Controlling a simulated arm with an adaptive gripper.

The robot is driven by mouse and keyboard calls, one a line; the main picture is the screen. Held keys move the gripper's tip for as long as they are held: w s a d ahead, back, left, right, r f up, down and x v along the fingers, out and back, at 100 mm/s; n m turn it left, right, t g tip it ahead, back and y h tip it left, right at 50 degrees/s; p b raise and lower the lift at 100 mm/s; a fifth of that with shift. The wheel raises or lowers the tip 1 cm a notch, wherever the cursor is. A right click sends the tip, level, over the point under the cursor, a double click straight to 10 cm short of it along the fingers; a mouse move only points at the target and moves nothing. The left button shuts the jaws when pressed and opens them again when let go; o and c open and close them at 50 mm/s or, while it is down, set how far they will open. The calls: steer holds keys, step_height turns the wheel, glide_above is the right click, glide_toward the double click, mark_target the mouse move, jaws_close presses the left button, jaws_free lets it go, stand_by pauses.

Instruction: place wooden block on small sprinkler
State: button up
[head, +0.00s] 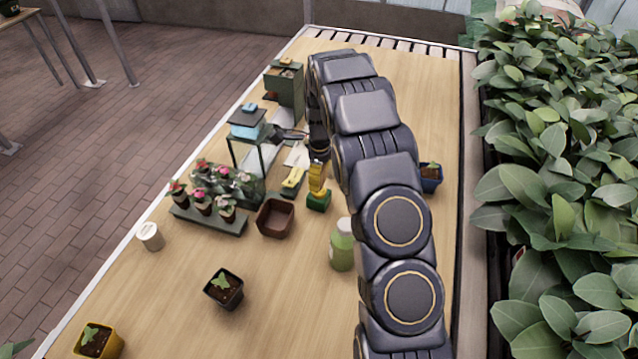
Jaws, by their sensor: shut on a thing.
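My gripper (318,155) points down near the middle of the table, partly hidden by my own arm. It is shut on a small yellow-orange piece that looks like the wooden block (317,172). Directly below is a small green thing with yellow on it, which looks like the small sprinkler (319,200); it stands on the table. The block and sprinkler overlap in this view, so I cannot tell where one ends or whether they touch.
A brown square pot (275,218) and a yellow-green tool (293,181) lie left of the sprinkler. A flower rack (210,219) is at left.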

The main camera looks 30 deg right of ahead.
steer(key=shift+w+f, duration=0.25)
steer(key=shift+f, duration=0.1)
steer(key=shift+w+f, duration=0.1)
steer(key=shift+f, duration=1.5)
steer(key=shift+f, duration=0.1)
steer(key=o, duration=1)
steer(key=shift+d, duration=0.1)
